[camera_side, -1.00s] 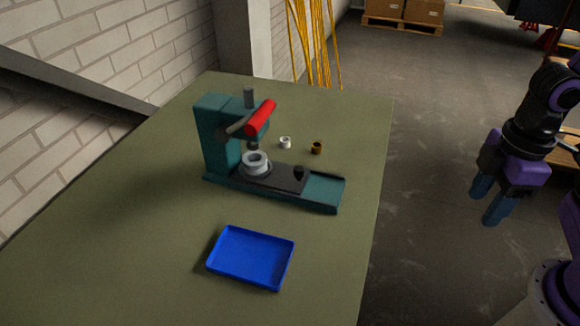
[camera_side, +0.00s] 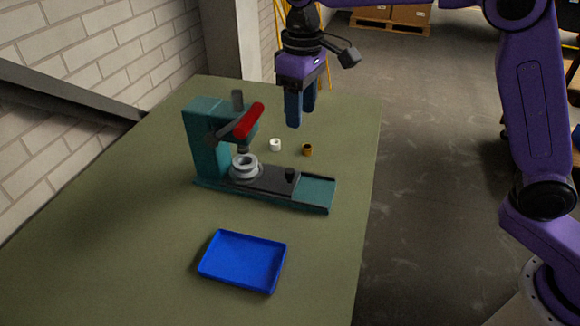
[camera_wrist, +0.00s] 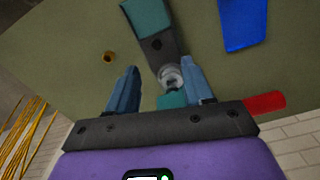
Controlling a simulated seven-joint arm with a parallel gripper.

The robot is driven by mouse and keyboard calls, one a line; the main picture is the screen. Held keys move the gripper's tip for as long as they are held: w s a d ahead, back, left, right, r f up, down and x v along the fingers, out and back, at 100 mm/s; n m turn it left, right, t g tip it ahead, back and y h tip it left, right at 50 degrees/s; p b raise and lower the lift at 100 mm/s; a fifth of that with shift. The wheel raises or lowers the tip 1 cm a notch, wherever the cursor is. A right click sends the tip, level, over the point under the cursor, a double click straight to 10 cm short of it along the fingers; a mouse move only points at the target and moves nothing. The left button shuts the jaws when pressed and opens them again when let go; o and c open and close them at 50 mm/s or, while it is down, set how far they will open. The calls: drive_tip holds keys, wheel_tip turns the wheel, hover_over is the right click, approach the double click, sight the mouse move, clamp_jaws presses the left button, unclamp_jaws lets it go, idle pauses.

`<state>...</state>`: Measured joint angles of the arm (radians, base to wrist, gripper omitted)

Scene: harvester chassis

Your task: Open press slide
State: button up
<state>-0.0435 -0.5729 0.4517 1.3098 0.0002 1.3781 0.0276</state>
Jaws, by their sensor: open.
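The teal press (camera_side: 207,150) stands on the table with a red-handled lever (camera_side: 250,119). Its dark slide (camera_side: 268,180) lies on the base rail (camera_side: 314,192), with a black knob (camera_side: 290,174) near the slide's right end. A grey ring-shaped holder (camera_side: 244,170) on the slide's left part sits under the ram. My gripper (camera_side: 300,114) is open and empty, well above the table, behind and right of the press. In the wrist view, the slide (camera_wrist: 162,50) and holder (camera_wrist: 170,76) show between or beyond my fingers (camera_wrist: 160,66).
A white ring (camera_side: 275,145) and a brown ring (camera_side: 307,150) lie behind the press. A blue tray (camera_side: 243,262) lies in front of it. The green table (camera_side: 120,240) is otherwise clear. Yellow poles (camera_wrist: 24,130) and a brick wall stand beyond the table.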

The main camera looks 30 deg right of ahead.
sight(290, 171)
drive_tip(key=shift+m, duration=0.4)
drive_tip(key=w+f, duration=0.1)
drive_tip(key=f, duration=0.4)
drive_tip(key=w+f, duration=0.1)
drive_tip(key=f, duration=0.5)
drive_tip(key=w+f, duration=0.1)
drive_tip(key=f, duration=0.5)
drive_tip(key=shift+w+a+f, duration=0.1)
drive_tip(key=shift+a+f, duration=0.1)
drive_tip(key=shift+a, duration=0.05)
drive_tip(key=shift+c, duration=0.3)
clamp_jaws()
